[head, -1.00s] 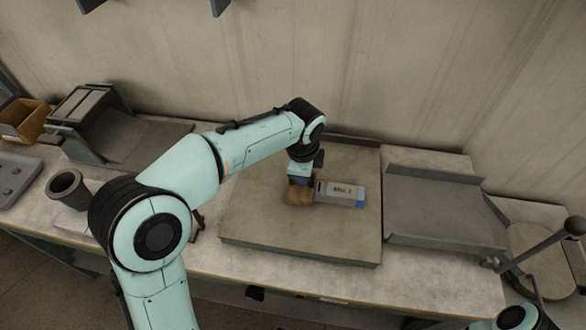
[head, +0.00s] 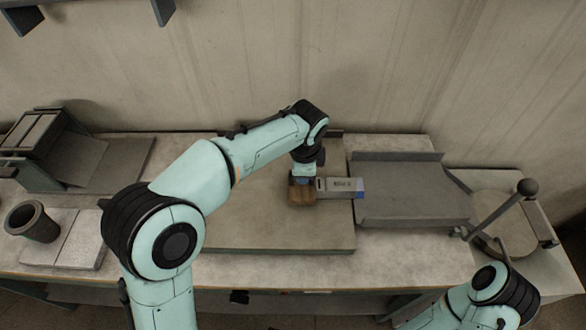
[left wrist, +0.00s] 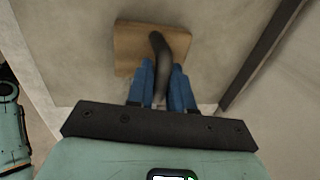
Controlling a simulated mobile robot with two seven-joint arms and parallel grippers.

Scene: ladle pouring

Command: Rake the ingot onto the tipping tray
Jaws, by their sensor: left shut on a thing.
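The ingot (head: 340,185) is a grey bar with dark lettering and a blue right end. It lies on the raised stone slab (head: 270,235), its blue end at the left edge of the grey tipping tray (head: 410,205). My left gripper (head: 303,178) is shut on the rake, whose dark curved handle (left wrist: 172,55) passes between the blue fingers in the left wrist view. The rake's wooden head (head: 301,195) stands at the ingot's left end, seemingly against it. My right arm shows at lower right, but its gripper is not visible.
A lever with a ball knob (head: 527,187) rises right of the tray, by a round-topped stand (head: 500,215). A dark cup (head: 32,222) and a metal rack (head: 35,135) stand at the left. The slab's front is clear.

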